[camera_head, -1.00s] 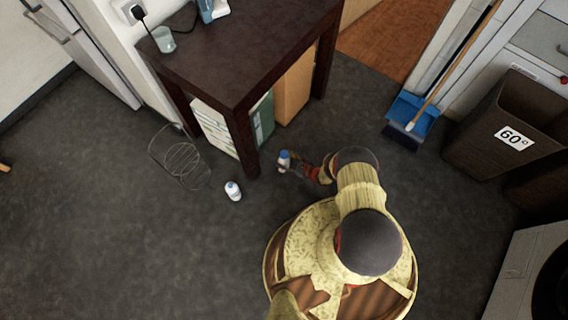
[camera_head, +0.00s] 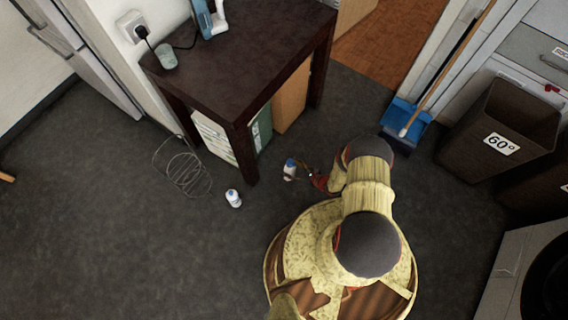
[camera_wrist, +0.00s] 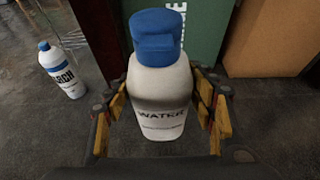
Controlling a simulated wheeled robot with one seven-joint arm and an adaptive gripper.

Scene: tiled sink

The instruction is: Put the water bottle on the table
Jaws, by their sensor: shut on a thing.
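The water bottle (camera_wrist: 159,85) is white with a blue cap and the word WATER on its side. In the wrist view it stands upright between the two fingers of my gripper (camera_wrist: 165,108), which is shut on it. In the head view the bottle (camera_head: 290,167) shows at the end of my gripper (camera_head: 297,171), just right of the table's front leg. The dark brown table (camera_head: 235,62) stands behind and to the left, its top higher than the gripper appears to be.
A second white bottle with a blue cap (camera_head: 233,198) stands on the floor; it also shows in the wrist view (camera_wrist: 62,70). A wire rack (camera_head: 183,172) lies left. Boxes (camera_head: 291,98) stand under the table. A glass (camera_head: 167,55) and blue appliance (camera_head: 208,18) occupy its far-left top; the rest is clear.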

